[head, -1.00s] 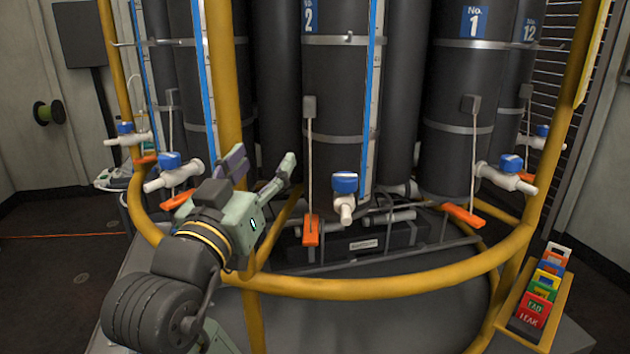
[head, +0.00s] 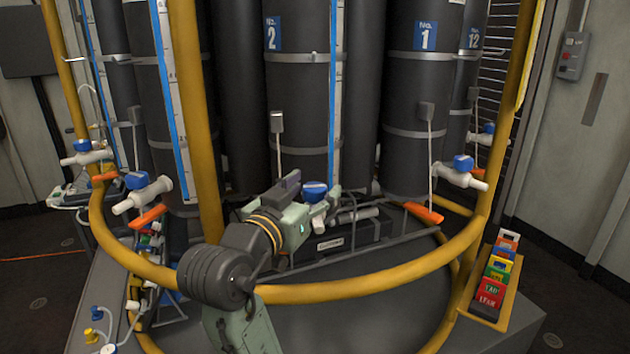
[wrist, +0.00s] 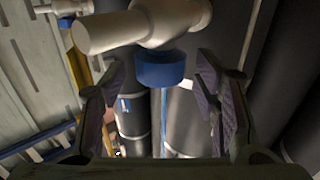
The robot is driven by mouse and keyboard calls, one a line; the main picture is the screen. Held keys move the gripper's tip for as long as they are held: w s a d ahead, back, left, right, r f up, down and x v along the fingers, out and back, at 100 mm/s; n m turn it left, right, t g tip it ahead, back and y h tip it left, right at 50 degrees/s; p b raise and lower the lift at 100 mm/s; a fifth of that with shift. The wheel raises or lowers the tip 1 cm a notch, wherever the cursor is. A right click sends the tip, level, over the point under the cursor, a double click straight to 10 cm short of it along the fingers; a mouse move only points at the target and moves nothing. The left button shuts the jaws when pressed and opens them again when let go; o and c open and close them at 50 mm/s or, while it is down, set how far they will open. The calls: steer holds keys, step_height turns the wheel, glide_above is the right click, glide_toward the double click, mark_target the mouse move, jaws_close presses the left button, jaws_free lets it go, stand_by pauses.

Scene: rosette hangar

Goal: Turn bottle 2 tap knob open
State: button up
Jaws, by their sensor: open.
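Bottle 2 (head: 299,110) is a tall dark cylinder with a blue number 2 label, behind the yellow rail. Its tap has a blue knob (head: 315,189) on a white body, seen low at the bottle's front. My gripper (head: 306,198) is at this tap and hides part of it. In the wrist view the blue knob (wrist: 161,70) shows between the two open purple-grey fingers (wrist: 160,85), with visible gaps on both sides. The white tap body (wrist: 150,27) crosses the top of that view. I cannot tell how deep the knob sits between the fingers.
A yellow rail (head: 350,293) curves in front of the bottles, and a yellow post (head: 197,120) stands left of bottle 2. Bottle 1 (head: 415,120) is to the right, with its own tap (head: 462,172).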

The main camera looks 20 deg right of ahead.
steer(key=shift+x, duration=0.8)
steer(key=shift+c, duration=0.3)
steer(key=c, duration=1.1)
